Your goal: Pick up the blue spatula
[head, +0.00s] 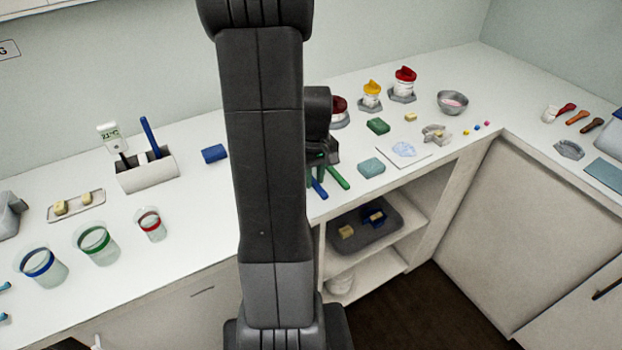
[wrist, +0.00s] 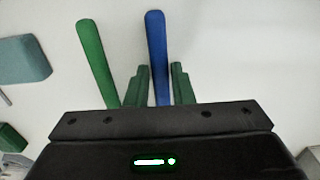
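A blue handle, which I take as the blue spatula's (wrist: 157,45), lies on the white counter in the wrist view. In the head view a short part of it (head: 320,188) shows below my gripper. My gripper (wrist: 161,72) has two dark green fingers, one on each side of the handle. They look apart, with thin gaps beside it. I cannot tell how high the fingertips are above the counter. The spatula's other end is hidden behind my gripper body.
A green handle (wrist: 94,55) lies just left of the blue one in the wrist view. A teal block (head: 371,167) and a white sheet (head: 404,151) lie nearby. A white holder (head: 147,177) holds another blue handle (head: 150,137). Counter beyond the blue handle is clear.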

